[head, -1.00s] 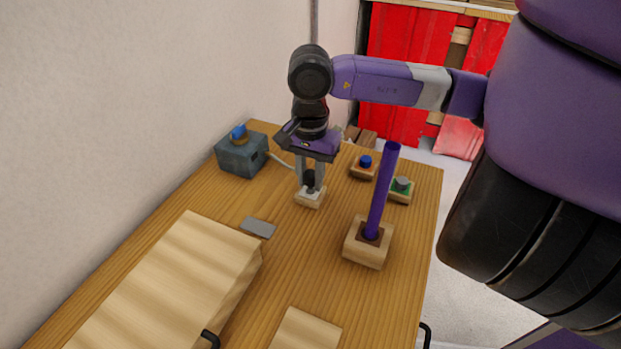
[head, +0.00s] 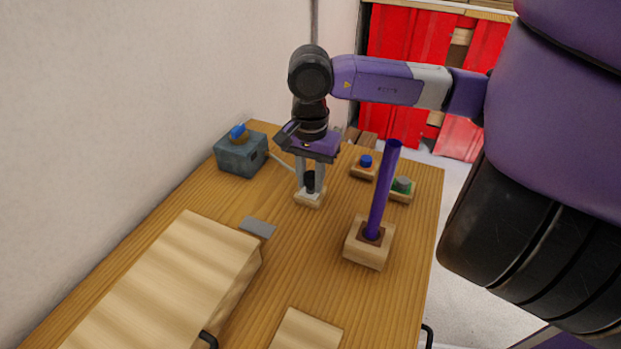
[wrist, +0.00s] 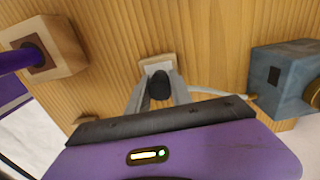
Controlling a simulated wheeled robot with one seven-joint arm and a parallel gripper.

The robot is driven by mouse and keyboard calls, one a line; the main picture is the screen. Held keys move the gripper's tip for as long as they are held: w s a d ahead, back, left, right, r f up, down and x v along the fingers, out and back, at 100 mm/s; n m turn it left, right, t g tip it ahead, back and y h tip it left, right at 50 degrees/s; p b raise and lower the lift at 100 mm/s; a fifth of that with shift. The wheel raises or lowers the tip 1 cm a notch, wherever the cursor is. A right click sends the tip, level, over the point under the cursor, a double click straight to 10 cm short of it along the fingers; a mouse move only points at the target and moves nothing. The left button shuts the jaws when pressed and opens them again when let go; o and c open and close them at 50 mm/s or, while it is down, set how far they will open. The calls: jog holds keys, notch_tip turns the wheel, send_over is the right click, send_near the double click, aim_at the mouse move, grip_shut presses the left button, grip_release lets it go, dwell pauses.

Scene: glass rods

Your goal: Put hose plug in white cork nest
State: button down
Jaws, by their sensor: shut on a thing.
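The black plug (head: 310,182), which I take for the hose plug, is upright between the fingers of my gripper (head: 310,188). My gripper points straight down and is shut on it. The white nest (head: 309,197) is a small pale wooden block with a white top, directly under the plug. The wrist view shows the plug (wrist: 159,86) between the two fingers, with the nest (wrist: 157,62) behind it. The plug's lower end is at the white top; I cannot tell whether it is seated in it.
A tall purple rod (head: 382,190) stands in a wooden block (head: 368,250) to the right. A grey box (head: 242,157) with a blue-topped part is at the back left. Small blocks with a blue plug (head: 366,161) and a grey plug (head: 402,184) stand at the back right.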

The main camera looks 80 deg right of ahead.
aim_at(311, 175)
jog(key=shift+f+b, duration=0.55)
jog(key=shift+b, duration=0.15)
jog(key=c, duration=1.4)
grip_release()
jog(key=shift+c, duration=0.2)
jog(key=shift+r, duration=0.1)
jog(key=shift+r+p, duration=1.95)
jog(key=shift+r, duration=3.5)
